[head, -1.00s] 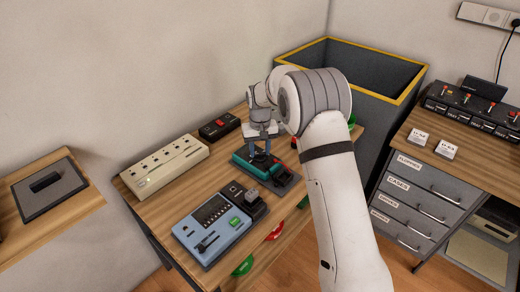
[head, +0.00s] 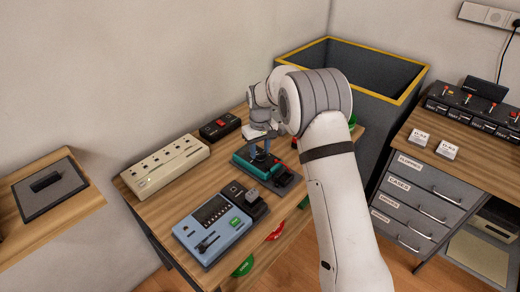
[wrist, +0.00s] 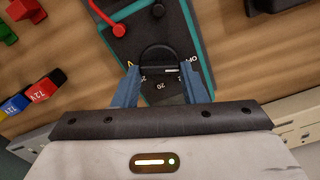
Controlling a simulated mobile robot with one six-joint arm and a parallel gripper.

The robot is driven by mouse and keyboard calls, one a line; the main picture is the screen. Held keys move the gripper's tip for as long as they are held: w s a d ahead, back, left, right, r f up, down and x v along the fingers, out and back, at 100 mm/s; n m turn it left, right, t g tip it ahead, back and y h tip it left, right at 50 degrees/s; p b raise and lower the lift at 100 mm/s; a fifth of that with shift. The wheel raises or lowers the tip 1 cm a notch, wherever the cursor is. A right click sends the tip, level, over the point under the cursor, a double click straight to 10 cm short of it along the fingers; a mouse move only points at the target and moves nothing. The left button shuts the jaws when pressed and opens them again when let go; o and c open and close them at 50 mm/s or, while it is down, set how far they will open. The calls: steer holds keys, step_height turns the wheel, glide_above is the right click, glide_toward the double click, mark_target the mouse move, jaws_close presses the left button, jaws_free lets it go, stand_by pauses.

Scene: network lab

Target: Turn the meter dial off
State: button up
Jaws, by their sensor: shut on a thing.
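The meter (head: 246,164), dark with teal edges, lies on the wooden bench; it also shows in the wrist view (wrist: 125,45). Its round black dial (wrist: 157,55) has a white line on its grip bar that points right, towards lettering that seems to read OFF. A "20" mark shows below the dial. My gripper (wrist: 161,70) is over the meter face, with a blue finger on each side of the dial, and is shut on it. In the head view my gripper (head: 262,146) hides part of the meter. A red lead plug (wrist: 118,30) sits on the meter.
A blue device (head: 215,225) stands in front of the meter. A cream power strip (head: 165,165) and a black box with a red switch (head: 219,127) are to the left and behind. A yellow-rimmed bin (head: 390,95) stands behind the bench at right.

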steer(key=o, duration=1)
steer(key=shift+c, duration=0.2)
steer(key=shift+r, duration=0.1)
step_height(320, 180, up, 8)
steer(key=shift+f, duration=0.15)
steer(key=s+d+r+m+t+p, duration=0.1)
steer(key=s+d+r+m, duration=0.2)
steer(key=s+d+r, duration=1)
steer(key=s+d+f+m, duration=0.1)
steer(key=s+d, duration=0.2)
steer(key=s, duration=0.8)
steer(key=s+d+f+m+t+p, duration=0.1)
steer(key=s+d+m, duration=0.1)
steer(key=s, duration=1)
steer(key=shift+d+m+t, duration=0.3)
steer(key=shift+d, duration=0.5)
